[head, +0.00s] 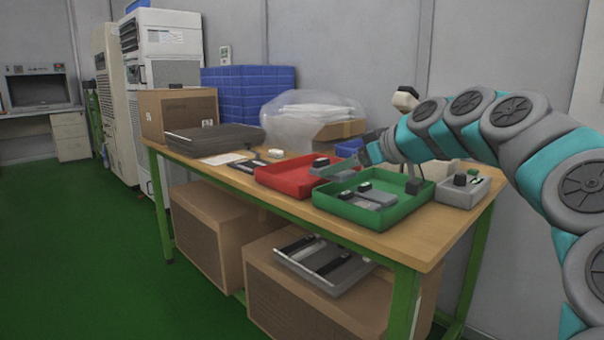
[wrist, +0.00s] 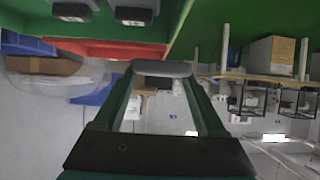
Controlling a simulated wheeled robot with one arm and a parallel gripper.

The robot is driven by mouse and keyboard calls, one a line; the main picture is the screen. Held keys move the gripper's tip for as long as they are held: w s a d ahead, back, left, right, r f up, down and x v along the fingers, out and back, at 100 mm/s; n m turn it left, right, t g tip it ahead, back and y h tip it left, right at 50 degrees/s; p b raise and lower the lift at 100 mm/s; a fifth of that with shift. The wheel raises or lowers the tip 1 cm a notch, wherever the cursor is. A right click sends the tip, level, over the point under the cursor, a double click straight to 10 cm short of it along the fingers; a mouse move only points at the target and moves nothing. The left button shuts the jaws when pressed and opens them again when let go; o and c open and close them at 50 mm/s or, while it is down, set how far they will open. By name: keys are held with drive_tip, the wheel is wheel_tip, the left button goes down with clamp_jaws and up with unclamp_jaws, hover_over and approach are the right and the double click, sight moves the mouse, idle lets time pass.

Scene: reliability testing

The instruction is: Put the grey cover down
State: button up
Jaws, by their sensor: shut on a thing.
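My gripper (head: 350,163) reaches in from the right, low over the trays on the workbench. It is shut on the grey cover (wrist: 162,68), a small rounded grey piece spanning the fingertips in the wrist view. In the head view the cover is hard to tell from the fingers. Below is the green tray (head: 408,215), which holds grey parts with black tops (head: 375,196). The red tray (head: 275,178) lies just left of it, with a dark-topped part (head: 320,162) at its right side.
A grey bin (head: 462,195) with small parts stands right of the green tray. A dark case (head: 215,139), a cardboard box (head: 178,112) and a clear bag (head: 305,118) fill the bench's left and back. The front right bench strip (head: 425,245) is bare.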

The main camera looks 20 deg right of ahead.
drive_tip(key=w, duration=0.5)
drive_tip(key=w+a+f+p, duration=0.1)
drive_tip(key=w, duration=0.9)
drive_tip(key=shift+w+a+f+p, duration=0.15)
drive_tip(key=shift+w+a+p, duration=0.1)
drive_tip(key=shift+w+p, duration=0.1)
drive_tip(key=shift+f, duration=1.85)
drive_tip(key=shift+f+b, duration=0.7)
drive_tip(key=shift+f, duration=0.05)
drive_tip(key=o, duration=0.9)
drive_tip(key=shift+o, duration=0.9)
drive_tip(key=shift+f, duration=0.15)
drive_tip(key=shift+r, duration=0.2)
